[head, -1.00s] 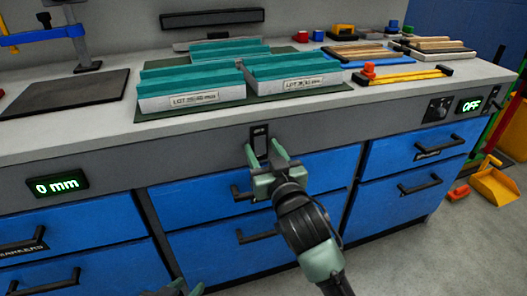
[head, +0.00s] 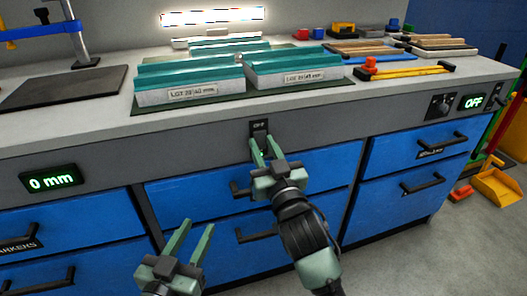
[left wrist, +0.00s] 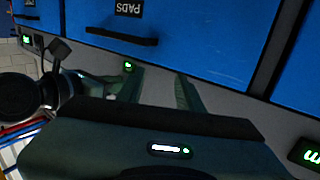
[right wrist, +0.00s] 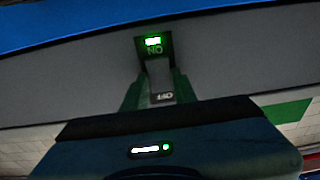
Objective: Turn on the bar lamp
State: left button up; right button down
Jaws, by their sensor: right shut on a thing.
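The bar lamp (head: 213,16) on the back wall glows white. My left gripper (head: 196,226) is open and empty, in front of the blue drawers, low and left of the right gripper.
Blue drawers (head: 90,225) with black handles fill the front below the panel. Teal-topped blocks (head: 190,75) stand on the counter.

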jog(key=shift+f+t+b, duration=0.3)
jog(key=shift+t+b, duration=0.2)
jog(key=shift+b, duration=0.25)
jog(key=shift+r+t+y+b, duration=0.1)
jog(key=shift+t+y+b, duration=0.25)
jog(key=shift+b, duration=0.2)
pick_arm(q)
jog(key=s+r+t+h, duration=0.2)
jog(key=r+t, duration=0.6)
jog(key=r, duration=0.4)
jog(key=shift+s+d+r+h, duration=0.3)
jog(key=shift+s+d+r, duration=0.1)
jog(key=shift+s, duration=0.5)
pick_arm(e)
jog(key=c, duration=1.1)
grip_release()
